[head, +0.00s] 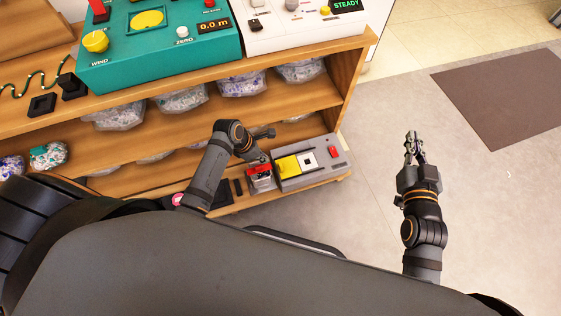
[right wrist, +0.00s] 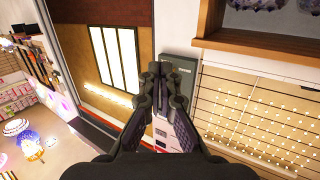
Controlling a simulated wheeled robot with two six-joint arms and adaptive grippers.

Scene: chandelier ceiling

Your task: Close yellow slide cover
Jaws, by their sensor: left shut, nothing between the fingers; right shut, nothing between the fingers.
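The yellow slide cover (head: 288,166) sits on a grey box (head: 316,172) on the lowest shelf. A white square with a dark centre (head: 308,160) shows uncovered just right of the yellow cover. My left gripper (head: 262,157) is shut and empty, bent down beside the upper left corner of the box; I cannot tell whether it touches anything. My right gripper (head: 413,138) is shut and empty over the open floor, well right of the shelf. Its fingers also show in the right wrist view (right wrist: 161,78), far from the box.
A red-topped grey block (head: 260,178) stands left of the box, and a red switch (head: 334,152) is on the box's right. The wooden shelf above (head: 330,95) overhangs behind my left arm. A teal panel (head: 165,62) stands on top.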

